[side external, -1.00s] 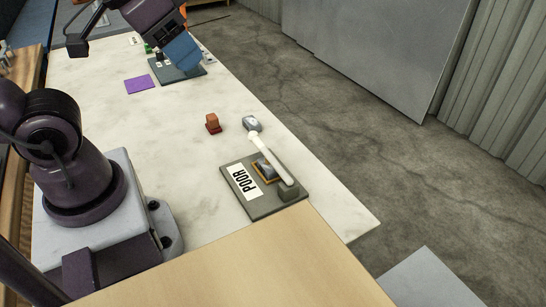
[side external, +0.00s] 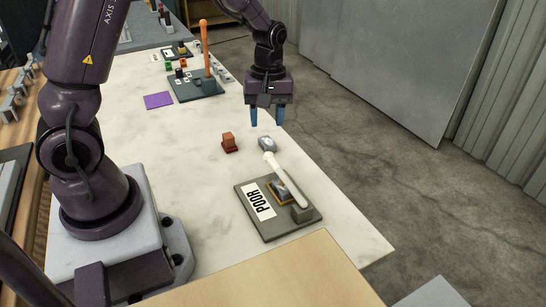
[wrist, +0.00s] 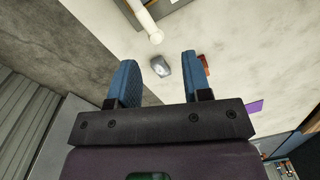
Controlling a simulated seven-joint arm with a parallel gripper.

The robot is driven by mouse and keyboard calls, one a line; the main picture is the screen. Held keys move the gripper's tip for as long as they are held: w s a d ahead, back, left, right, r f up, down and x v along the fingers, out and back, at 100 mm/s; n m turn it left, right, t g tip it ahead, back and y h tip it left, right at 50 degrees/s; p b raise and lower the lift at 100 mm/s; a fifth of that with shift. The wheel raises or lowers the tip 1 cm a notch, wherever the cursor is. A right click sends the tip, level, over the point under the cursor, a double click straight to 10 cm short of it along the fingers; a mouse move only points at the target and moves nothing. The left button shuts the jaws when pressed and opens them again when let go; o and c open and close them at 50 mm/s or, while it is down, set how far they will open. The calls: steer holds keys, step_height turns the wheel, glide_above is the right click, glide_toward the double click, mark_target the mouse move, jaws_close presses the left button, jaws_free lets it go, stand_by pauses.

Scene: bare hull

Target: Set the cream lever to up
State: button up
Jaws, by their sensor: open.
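The cream lever (side external: 284,178) is on a grey base plate (side external: 262,226) with a white label reading POOR. It lies tilted low from its pivot block at the right of the plate, its rounded tip toward the back. In the wrist view the lever (wrist: 145,18) shows at the top, with its tip just beyond my fingers. My gripper (side external: 267,122) points down with blue fingers, open and empty, above and behind the lever tip. In the wrist view the fingers (wrist: 159,72) are spread apart and not touching the lever.
A grey mouse-like object (side external: 267,144) and a red-brown block (side external: 229,143) lie near the lever tip. Farther back are a purple square (side external: 158,100) and an upright orange lever (side external: 206,48) on its own plate. A wooden surface (side external: 270,277) borders the front.

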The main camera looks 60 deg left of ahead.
mark_target(273, 160)
steer(key=f+n, duration=0.1)
steer(key=f, duration=0.3)
steer(key=w+f+n, duration=0.1)
steer(key=f, duration=0.3)
steer(key=f+n, duration=0.1)
steer(key=f, duration=0.3)
steer(key=shift+w+a+f+n+t, duration=0.3)
steer(key=shift+w+a+n, duration=0.05)
steer(key=shift+w+n, duration=0.05)
jaws_close()
